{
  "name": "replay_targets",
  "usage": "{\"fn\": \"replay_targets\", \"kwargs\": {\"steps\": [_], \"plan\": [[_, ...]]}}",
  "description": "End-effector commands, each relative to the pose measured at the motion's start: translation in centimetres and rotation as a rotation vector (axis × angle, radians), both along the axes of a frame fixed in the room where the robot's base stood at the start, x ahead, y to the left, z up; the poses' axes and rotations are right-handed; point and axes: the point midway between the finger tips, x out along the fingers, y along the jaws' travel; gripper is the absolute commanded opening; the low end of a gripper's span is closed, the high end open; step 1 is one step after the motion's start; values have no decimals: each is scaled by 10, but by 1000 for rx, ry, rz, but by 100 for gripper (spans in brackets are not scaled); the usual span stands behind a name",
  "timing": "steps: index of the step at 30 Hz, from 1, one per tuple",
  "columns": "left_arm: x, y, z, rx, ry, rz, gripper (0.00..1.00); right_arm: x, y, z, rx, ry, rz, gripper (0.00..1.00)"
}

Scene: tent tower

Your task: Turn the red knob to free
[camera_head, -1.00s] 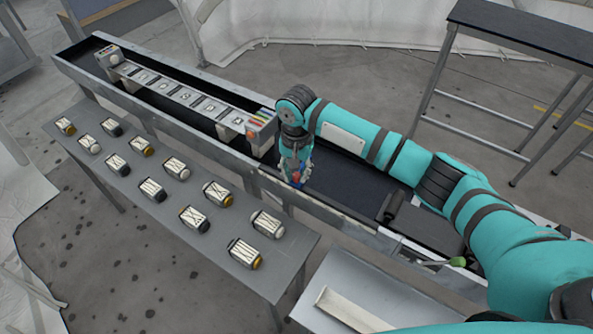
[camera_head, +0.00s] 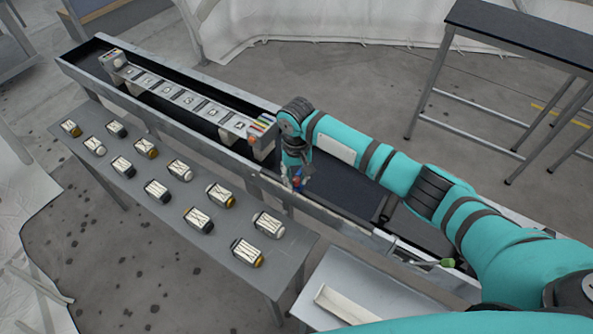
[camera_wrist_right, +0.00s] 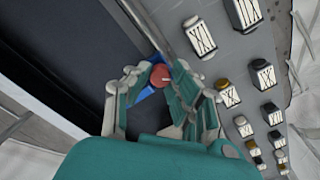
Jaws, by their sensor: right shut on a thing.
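The red knob (camera_head: 297,181) is small in the head view, at the near rail of the conveyor trough (camera_head: 350,222). In the right wrist view the red knob (camera_wrist_right: 160,75) shows as a round red cap over a blue part (camera_wrist_right: 147,69). My right gripper (camera_head: 298,178) reaches down onto it from above. In the wrist view my right gripper's fingers (camera_wrist_right: 158,86) stand on both sides of the knob and are shut on it. The knob's lower part and any marking for free are hidden. My left gripper is not in view.
A grey table (camera_head: 110,182) left of the conveyor holds several labelled canisters in rows. A panel with several square tiles (camera_head: 185,97) lies along the conveyor. A green-tipped lever (camera_head: 447,262) and a white tray (camera_head: 340,304) are at the near right.

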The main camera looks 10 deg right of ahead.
Motion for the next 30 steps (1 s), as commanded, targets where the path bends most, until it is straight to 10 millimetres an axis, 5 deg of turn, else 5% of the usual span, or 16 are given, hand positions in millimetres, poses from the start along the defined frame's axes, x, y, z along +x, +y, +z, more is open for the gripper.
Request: {"fn": "replay_targets", "kwargs": {"steps": [12,27,28,30], "plan": [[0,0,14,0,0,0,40,0,1,1,2,-1,186,0],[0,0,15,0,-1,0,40,0,1,1,3,-1,209,0],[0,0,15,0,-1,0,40,0,1,1,3,-1,209,23],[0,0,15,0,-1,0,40,0,1,1,3,-1,209,32]]}}
